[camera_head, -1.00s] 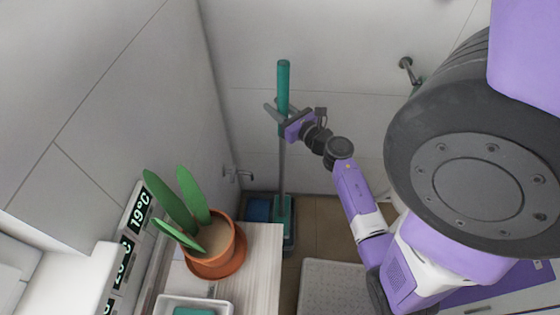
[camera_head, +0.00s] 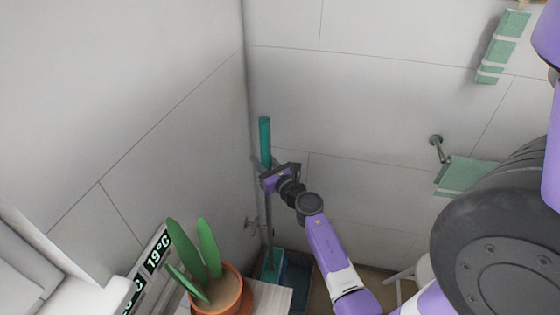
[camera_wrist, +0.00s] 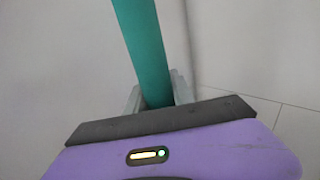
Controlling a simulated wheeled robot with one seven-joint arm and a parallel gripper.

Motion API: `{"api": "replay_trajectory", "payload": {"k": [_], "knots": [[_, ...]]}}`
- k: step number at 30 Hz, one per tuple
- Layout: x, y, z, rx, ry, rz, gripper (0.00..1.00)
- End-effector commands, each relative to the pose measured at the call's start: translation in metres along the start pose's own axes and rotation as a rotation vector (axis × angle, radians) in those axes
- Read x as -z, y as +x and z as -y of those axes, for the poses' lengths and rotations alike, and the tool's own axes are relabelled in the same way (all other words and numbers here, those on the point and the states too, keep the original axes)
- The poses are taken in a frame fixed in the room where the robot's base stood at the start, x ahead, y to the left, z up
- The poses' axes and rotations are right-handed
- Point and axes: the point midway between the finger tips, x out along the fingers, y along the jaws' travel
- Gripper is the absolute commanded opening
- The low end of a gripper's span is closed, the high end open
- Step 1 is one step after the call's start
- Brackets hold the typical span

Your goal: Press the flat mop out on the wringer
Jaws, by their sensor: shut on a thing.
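The flat mop stands nearly upright in the corner, with a teal grip (camera_head: 265,138), a grey pole and a teal head (camera_head: 271,262) at its foot. My gripper (camera_head: 265,172) is shut around the upper pole, at the lower end of the teal grip. The wrist view also shows the teal grip (camera_wrist: 146,50) rising between the two grey fingers (camera_wrist: 155,97). A dark blue bucket (camera_head: 296,275) stands on the floor beside and below the mop head. The wringer is not clearly visible; the mop head seems to cover that part.
Walls close in behind. Green towels (camera_head: 468,175) hang at right.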

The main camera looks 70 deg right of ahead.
Motion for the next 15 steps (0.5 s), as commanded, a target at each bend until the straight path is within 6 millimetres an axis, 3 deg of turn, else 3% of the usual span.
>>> {"api": "replay_trajectory", "payload": {"k": [5, 15], "knots": [[0.004, 0.013, -0.012, 0.012, 0.002, 0.002, 0.00], [0.013, 0.013, -0.010, 0.040, 0.001, 0.003, 0.00]]}}
